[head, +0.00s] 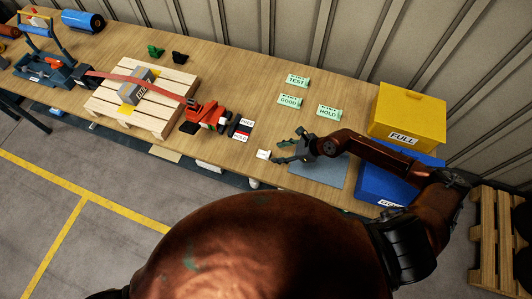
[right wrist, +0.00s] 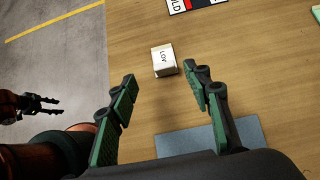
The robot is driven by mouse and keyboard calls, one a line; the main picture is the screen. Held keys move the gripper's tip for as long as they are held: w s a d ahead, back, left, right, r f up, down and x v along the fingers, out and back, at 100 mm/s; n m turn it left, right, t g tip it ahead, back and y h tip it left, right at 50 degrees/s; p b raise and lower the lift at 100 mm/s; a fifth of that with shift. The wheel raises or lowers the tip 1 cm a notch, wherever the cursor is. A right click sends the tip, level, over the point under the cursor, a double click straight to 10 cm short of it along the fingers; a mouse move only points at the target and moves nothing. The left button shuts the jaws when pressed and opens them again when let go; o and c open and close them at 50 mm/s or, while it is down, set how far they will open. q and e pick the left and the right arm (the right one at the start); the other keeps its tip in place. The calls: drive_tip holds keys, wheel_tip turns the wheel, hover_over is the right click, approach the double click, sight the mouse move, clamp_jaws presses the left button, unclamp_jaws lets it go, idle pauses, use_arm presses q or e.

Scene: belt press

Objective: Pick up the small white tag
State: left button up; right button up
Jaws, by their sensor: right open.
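The small white tag (head: 263,154) lies on the wooden bench near its front edge. In the right wrist view the tag (right wrist: 164,60) looks like a small block with dark letters that seem to read "LOV". My right gripper (head: 277,149) is open and empty, just to the right of the tag in the head view. In the right wrist view its green-padded fingers (right wrist: 161,78) stand apart, with the tag beyond and between their tips. My left gripper (right wrist: 58,106) shows small at the left of the right wrist view, over the floor, with its fingers apart and nothing between them.
A grey mat (head: 325,180) lies under my right gripper. Yellow (head: 408,112) and blue (head: 385,183) bins stand at the right. Green cards "TEST" (head: 297,81), "GOOD" (head: 290,101) and "HOLD" (head: 328,112) are behind. A red tool (head: 205,115) and pallet (head: 110,105) are left.

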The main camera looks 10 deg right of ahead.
sight(270, 157)
drive_tip(key=shift+x, duration=0.8)
drive_tip(key=x, duration=0.2)
drive_tip(key=p+x, duration=0.1)
drive_tip(key=x, duration=0.2)
drive_tip(key=shift+w+d+f, duration=0.15)
drive_tip(key=shift+f, duration=0.3)
drive_tip(key=c, duration=0.7)
drive_tip(key=shift+c, duration=0.4)
